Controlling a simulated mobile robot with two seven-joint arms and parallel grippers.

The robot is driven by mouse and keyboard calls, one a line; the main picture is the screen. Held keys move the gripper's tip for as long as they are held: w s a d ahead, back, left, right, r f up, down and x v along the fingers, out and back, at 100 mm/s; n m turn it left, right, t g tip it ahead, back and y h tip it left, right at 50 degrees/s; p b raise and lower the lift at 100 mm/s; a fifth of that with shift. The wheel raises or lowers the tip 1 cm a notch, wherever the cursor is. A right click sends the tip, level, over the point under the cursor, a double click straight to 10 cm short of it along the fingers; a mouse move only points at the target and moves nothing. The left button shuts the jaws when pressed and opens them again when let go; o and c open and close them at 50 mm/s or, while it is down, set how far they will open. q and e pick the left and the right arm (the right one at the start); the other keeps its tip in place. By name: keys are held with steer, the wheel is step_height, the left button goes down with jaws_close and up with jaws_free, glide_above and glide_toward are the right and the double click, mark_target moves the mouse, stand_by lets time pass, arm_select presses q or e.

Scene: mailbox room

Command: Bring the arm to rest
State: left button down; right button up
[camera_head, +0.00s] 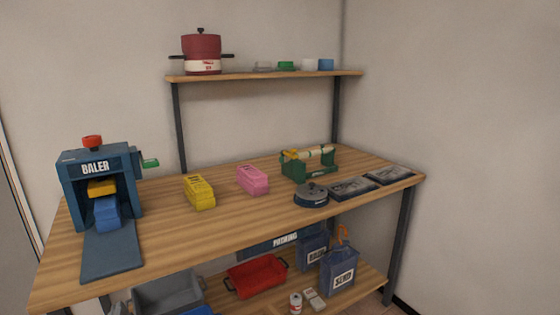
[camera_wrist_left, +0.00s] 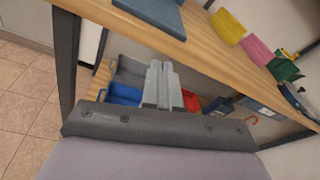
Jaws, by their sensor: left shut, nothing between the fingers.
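My left gripper (camera_wrist_left: 161,66) shows in the left wrist view, with its grey fingers shut and empty. It is in front of the wooden workbench (camera_wrist_left: 205,55), below the tabletop's front edge in the picture, with bins on the lower shelf behind it. I cannot make out either gripper in the head view, where the workbench (camera_head: 150,262) fills the middle. My right gripper is in neither view.
A red bin (camera_head: 256,275) and blue bags (camera_head: 339,272) stand below. Tiled floor (camera_wrist_left: 28,85) is clear at left.

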arm_select(q)
steer(key=s+d+f+n+g+h, duration=0.2)
steer(key=s+d+f+n+h, duration=0.2)
steer(key=s+n, duration=0.7)
steer(key=s+d+f+n+g+h, duration=0.2)
steer(key=s+d+f+n+h, duration=0.3)
steer(key=s+d+f+n, duration=0.4)
steer(key=shift+s+f+n+p, duration=0.45)
steer(key=shift+s+f+n, duration=0.8)
steer(key=shift+n, duration=1.15)
steer(key=shift+s+r, duration=0.1)
steer(key=shift+r, duration=0.05)
